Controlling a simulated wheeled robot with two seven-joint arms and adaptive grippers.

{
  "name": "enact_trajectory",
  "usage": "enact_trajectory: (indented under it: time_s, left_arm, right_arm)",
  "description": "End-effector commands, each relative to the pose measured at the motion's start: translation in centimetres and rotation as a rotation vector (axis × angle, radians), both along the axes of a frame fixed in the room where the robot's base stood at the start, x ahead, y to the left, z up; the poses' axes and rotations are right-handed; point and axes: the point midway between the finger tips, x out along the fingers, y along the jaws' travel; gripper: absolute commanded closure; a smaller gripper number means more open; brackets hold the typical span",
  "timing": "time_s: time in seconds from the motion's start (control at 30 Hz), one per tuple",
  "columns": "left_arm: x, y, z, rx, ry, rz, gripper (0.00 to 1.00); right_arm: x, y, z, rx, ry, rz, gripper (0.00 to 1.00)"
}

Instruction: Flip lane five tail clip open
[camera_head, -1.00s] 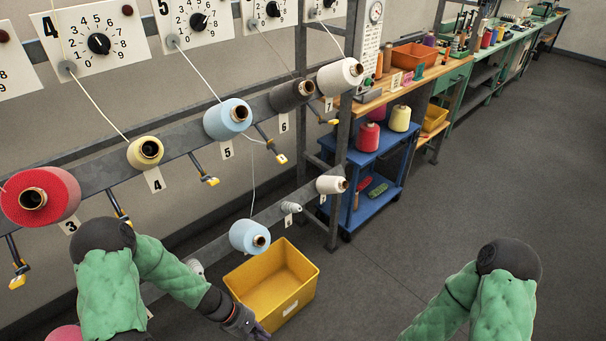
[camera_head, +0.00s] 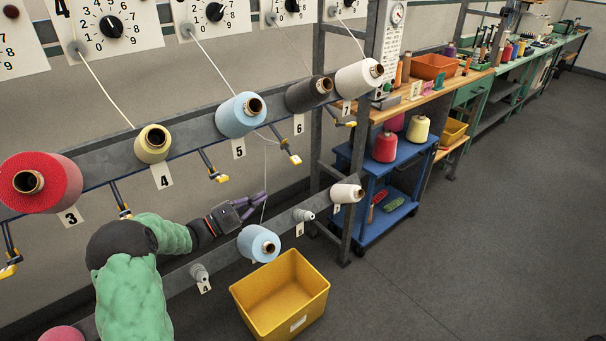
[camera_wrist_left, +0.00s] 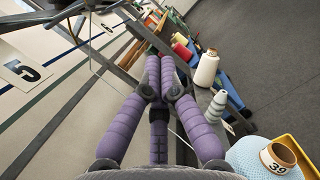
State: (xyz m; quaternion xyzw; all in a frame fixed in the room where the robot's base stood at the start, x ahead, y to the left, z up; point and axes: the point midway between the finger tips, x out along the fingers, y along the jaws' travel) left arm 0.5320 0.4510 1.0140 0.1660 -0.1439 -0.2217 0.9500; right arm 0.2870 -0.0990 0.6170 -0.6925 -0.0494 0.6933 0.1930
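The lane five tail clip appears to be the dark lever with a yellow and white tip (camera_head: 291,154), hanging from the upper rail right of the "5" label. A pale thread runs from the light blue lane-five cone (camera_head: 238,118) toward it. My left gripper (camera_head: 256,202) has purple fingers and is below and left of this clip, above the lower blue cone (camera_head: 258,243), apart from the clip. In the left wrist view, its fingers (camera_wrist_left: 161,62) lie close side by side with nothing visible held; their opening is unclear. My right gripper is out of view.
A similar clip (camera_head: 213,165) hangs left of the "5" label. A thin thread hangs near my left fingers. The lower rail carries a small grey cone (camera_head: 303,214) and a white cone (camera_head: 347,193). A yellow bin (camera_head: 306,315) stands on the floor; the floor at right is clear.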

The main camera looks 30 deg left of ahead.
Motion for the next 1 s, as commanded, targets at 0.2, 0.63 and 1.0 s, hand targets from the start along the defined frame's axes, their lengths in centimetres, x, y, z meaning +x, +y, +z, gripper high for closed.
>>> enact_trajectory:
  time_s: [0.2, 0.63, 1.0]
  left_arm:
    - [-0.2, 0.8, 0.9, -0.006, -0.029, 0.015, 1.00]
    - [1.1, -0.1, 1.1, -0.006, -0.026, 0.009, 1.00]
    - [6.8, -3.2, 2.6, -0.006, -0.026, 0.009, 1.00]
  right_arm:
    - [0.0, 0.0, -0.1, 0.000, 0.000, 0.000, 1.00]
    - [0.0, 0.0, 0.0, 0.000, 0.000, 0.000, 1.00]
    - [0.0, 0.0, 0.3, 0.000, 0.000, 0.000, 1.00]
